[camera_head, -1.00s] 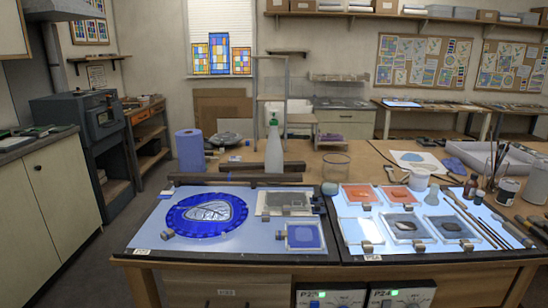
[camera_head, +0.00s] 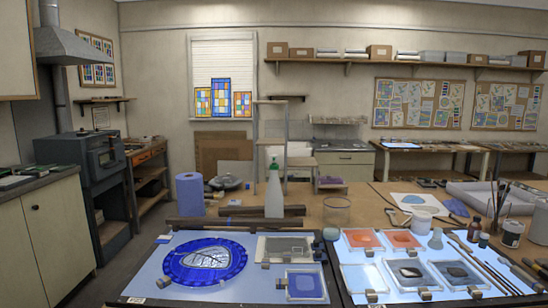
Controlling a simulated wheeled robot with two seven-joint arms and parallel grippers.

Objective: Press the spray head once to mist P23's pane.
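The spray bottle (camera_head: 274,197) stands upright behind the light panels, near the middle of the table. It has a pale translucent body and a green spray head (camera_head: 274,164). A round blue pane (camera_head: 206,262) with a pale leaf-like shape in its middle lies on the left light panel (camera_head: 150,279). A small blue square pane (camera_head: 305,285) lies at that panel's right front. The panel's small tag is too small to read, so I cannot tell which pane is P23's. Neither of my grippers is in view.
Dark bars (camera_head: 226,222) lie between the left panel and the bottle. A blue paper roll (camera_head: 189,194) stands left of the bottle and a clear glass jar (camera_head: 337,211) right of it. The right panel (camera_head: 353,281) holds several small panes, with brushes (camera_head: 494,264) alongside.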

